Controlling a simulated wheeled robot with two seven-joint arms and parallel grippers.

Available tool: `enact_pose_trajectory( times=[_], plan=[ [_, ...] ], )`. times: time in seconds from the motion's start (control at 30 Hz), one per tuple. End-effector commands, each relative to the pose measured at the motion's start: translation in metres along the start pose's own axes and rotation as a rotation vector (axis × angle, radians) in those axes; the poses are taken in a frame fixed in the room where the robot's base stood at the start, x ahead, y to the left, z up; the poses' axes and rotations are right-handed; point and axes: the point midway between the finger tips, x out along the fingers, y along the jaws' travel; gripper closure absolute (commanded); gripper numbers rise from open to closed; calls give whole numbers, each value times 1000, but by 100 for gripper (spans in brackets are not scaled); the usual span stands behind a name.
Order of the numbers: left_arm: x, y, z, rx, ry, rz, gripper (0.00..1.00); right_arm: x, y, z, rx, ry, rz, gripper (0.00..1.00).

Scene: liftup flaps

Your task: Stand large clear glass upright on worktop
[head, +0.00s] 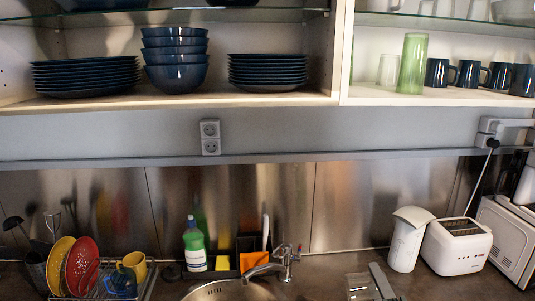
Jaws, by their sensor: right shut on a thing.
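My right gripper (381,281) is at the bottom edge of the head view, over the worktop right of the sink. It is shut on what looks like the large clear glass (358,286). The glass is see-through and partly cut off by the frame edge. I cannot tell its tilt or whether it touches the worktop (325,274). My left gripper is not in view.
The sink (232,291) with its tap (284,262) is left of the gripper. A white jug (407,240) and toaster (456,246) stand to the right. A dish rack (100,283) is at far left. An open cupboard with dishes, a green glass (412,64) and mugs hangs above.

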Motion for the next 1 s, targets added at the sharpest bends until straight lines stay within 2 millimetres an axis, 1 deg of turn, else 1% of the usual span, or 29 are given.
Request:
enact_pose_trajectory(
  times=[0.03,0.6,0.8,1.0],
  plan=[
    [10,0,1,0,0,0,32,6,-16,36,107,6,-27,80],
    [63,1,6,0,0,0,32,6,-28,39,-512,14,-27,80],
    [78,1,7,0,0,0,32,5,-31,42,-734,14,-24,80],
    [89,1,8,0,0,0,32,5,-34,44,-903,13,-22,80]
  ],
)
